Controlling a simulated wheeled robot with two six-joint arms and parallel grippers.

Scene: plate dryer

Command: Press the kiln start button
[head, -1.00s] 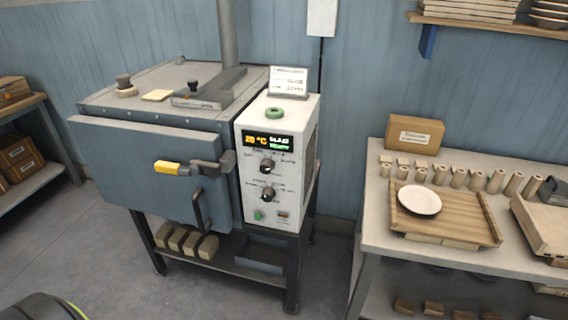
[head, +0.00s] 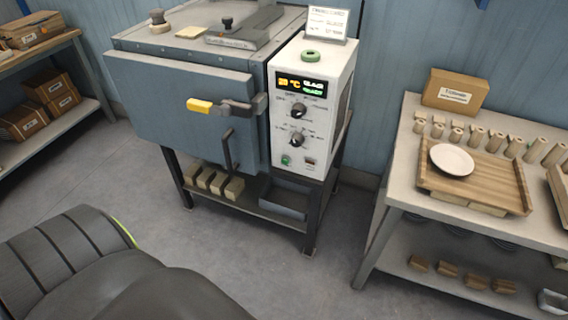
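Neither of my grippers is in view.
Open floor (head: 230,245) lies in front of the kiln. A work table (head: 400,180) at right holds a wooden tray (head: 488,190) with a white plate (head: 452,159), cylindrical posts and a cardboard box (head: 455,92). A shelf (head: 50,130) with boxes stands at left.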

